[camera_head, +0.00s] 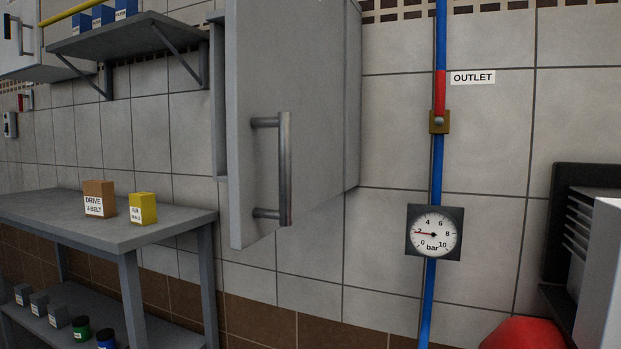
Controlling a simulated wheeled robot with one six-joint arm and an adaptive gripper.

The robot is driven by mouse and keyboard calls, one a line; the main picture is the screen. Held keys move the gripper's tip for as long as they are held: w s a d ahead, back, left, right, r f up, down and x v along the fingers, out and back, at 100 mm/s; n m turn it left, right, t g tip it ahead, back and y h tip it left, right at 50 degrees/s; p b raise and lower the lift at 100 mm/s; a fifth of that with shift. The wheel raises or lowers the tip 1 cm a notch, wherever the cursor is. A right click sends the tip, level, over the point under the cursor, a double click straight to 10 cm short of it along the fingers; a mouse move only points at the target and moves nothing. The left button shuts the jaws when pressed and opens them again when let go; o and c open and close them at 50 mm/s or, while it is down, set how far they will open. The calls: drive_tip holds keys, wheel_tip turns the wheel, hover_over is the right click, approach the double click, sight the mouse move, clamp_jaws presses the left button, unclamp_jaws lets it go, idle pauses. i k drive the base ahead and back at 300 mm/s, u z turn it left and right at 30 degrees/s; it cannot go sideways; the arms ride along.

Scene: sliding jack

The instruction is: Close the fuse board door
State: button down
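A grey wall cabinet, which I take to be the fuse board, hangs in the upper middle; no label on it shows. Its door (256,85) stands open, swung out from the wall, with its free edge at the left and nearer to me. A vertical bar handle (285,170) sits on the door's outer face. A strip of the cabinet body (219,95) shows behind the free edge. The cabinet's inside is hidden, and its top is cut off. My gripper is not in view.
A grey table (150,235) with an orange box (99,199) and a yellow box (143,208) stands left, below a wall shelf (130,35). A blue pipe (436,170) with a gauge (434,232) runs right of the cabinet. A red object (525,334) shows bottom right.

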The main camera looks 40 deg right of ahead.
sight(285, 60)
drive_tip(key=k, duration=1)
drive_tip(key=z, duration=1.45)
